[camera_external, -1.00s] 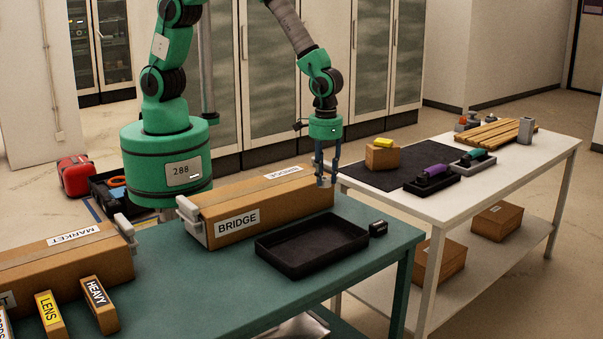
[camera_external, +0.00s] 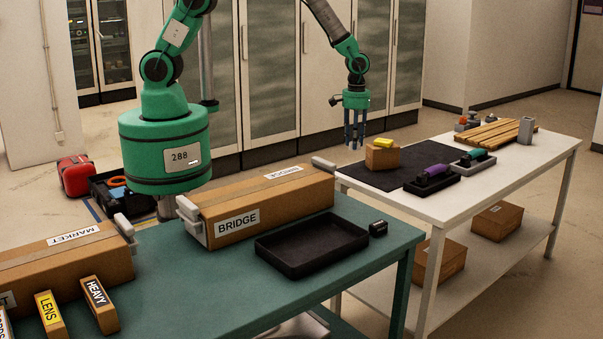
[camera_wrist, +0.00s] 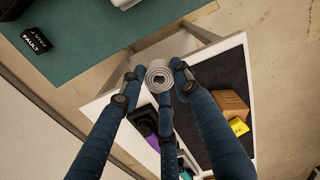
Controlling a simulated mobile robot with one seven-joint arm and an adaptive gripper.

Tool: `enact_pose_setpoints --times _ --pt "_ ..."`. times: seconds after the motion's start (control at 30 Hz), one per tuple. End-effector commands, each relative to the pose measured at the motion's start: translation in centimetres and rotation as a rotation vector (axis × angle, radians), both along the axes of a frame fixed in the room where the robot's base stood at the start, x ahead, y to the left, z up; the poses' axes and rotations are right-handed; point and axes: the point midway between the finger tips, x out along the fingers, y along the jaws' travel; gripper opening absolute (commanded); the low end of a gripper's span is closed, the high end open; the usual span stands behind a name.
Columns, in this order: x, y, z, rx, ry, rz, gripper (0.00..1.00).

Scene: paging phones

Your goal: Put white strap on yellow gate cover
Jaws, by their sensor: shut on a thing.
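I cannot make out the strap in the external view. The yellow cover (camera_external: 382,141) lies on top of a small cardboard block (camera_external: 381,158) on the dark mat. The yellow cover also shows in the wrist view (camera_wrist: 238,126), below and right of the strap, apart from it.
A wooden slatted rack (camera_external: 497,133) stands behind. The green table holds the BRIDGE box (camera_external: 265,205) and an empty black tray (camera_external: 312,245).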

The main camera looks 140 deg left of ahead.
Motion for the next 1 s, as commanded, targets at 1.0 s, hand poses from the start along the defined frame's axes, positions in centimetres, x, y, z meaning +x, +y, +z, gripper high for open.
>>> enact_pose_setpoints --times 1.0 --pt "-16.1 13.2 0.7 -0.001 0.000 0.355 0.19"
